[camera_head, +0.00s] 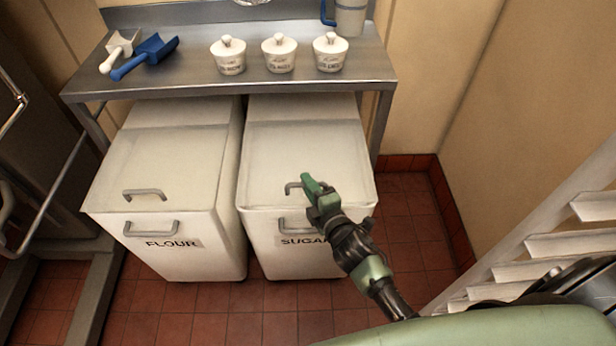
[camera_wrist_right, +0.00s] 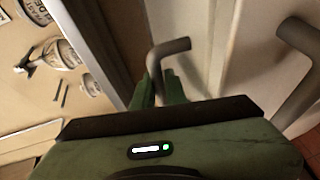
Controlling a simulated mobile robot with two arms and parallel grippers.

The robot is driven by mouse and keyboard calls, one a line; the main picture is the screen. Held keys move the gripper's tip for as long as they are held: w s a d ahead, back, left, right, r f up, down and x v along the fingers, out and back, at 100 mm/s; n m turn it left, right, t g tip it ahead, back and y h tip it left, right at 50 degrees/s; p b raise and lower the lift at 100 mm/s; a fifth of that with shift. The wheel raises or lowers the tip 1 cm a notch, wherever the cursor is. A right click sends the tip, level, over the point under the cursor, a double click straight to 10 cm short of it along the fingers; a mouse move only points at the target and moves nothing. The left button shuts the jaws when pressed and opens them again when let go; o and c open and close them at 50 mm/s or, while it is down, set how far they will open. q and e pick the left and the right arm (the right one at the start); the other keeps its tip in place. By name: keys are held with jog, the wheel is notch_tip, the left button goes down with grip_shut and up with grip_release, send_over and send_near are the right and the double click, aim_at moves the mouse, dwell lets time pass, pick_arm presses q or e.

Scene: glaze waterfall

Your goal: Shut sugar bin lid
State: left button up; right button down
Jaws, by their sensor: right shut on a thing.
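The sugar bin (camera_head: 285,240) is a white bin under the steel table, with a SUGAR label partly hidden by my right arm. Its lid (camera_head: 300,150) lies flat or nearly flat across the top; I cannot tell if a small gap is left at the front. My right gripper (camera_head: 311,184) is at the lid's front edge, shut on the grey lid handle (camera_head: 291,187). In the right wrist view the bent lid handle (camera_wrist_right: 172,48) runs between the green fingers (camera_wrist_right: 163,86). My left gripper is not in view.
The flour bin (camera_head: 165,245) stands close on the left, its lid down. The steel table (camera_head: 190,82) above holds white lidded jars (camera_head: 279,55), a blue scoop (camera_head: 148,54) and a white scoop (camera_head: 119,50). White slatted shelving (camera_head: 560,243) stands at right. Red tiled floor is clear in front.

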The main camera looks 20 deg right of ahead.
jog(key=shift+s+a, duration=0.1)
jog(key=shift+s, duration=0.45)
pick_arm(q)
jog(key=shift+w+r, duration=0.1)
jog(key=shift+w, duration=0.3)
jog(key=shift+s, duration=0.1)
pick_arm(e)
jog(key=shift+f, duration=0.1)
jog(key=c, duration=1.7)
grip_release()
jog(key=shift+s, duration=0.1)
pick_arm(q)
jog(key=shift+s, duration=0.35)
pick_arm(e)
jog(key=v, duration=0.8)
